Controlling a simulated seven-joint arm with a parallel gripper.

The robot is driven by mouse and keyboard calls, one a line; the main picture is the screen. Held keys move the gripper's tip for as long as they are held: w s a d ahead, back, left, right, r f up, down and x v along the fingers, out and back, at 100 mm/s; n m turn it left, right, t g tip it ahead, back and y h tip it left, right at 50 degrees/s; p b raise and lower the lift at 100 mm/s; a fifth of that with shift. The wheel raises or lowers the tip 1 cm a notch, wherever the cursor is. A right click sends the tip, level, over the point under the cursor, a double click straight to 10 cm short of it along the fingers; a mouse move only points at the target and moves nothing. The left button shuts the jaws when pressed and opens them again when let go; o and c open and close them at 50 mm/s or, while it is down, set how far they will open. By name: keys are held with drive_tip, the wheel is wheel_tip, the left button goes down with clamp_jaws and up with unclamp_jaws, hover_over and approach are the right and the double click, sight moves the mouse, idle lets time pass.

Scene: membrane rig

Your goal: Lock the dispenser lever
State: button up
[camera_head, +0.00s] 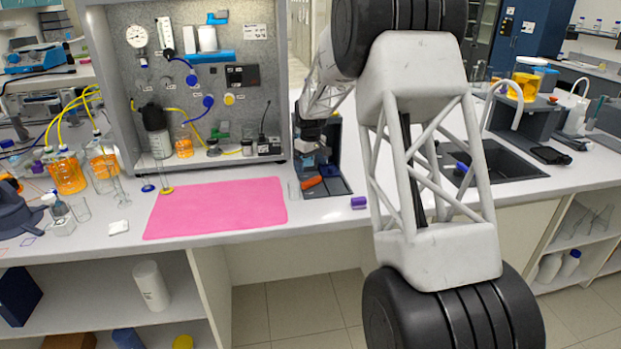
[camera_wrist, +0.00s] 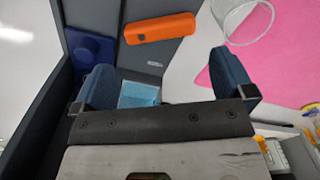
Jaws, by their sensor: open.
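My gripper (camera_wrist: 163,78) is open in the wrist view, its two dark blue fingers wide apart over a dark grey tray-like unit (camera_wrist: 165,55). An orange bar (camera_wrist: 160,27) lies across this unit beyond the fingertips, apart from them. A small light blue block (camera_wrist: 139,94) shows between the fingers, close to the left one; I cannot tell if they touch. In the head view my gripper (camera_head: 310,155) is small and partly hidden above the same unit (camera_head: 335,183), with the orange bar (camera_head: 312,182) in front. I cannot tell for sure which part is the dispenser lever.
A pink mat (camera_head: 215,208) lies left of the unit, with a clear beaker (camera_wrist: 248,20) between them. The instrument panel (camera_head: 258,85) stands behind the mat. A purple cap (camera_head: 358,202) lies to the right. Glass bottles (camera_head: 68,175) crowd the left bench.

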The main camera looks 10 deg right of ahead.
sight(311, 179)
drive_tip(key=shift+f, duration=2.9)
drive_tip(key=shift+c, duration=0.2)
drive_tip(key=c, duration=0.6)
drive_tip(key=shift+o, duration=0.2)
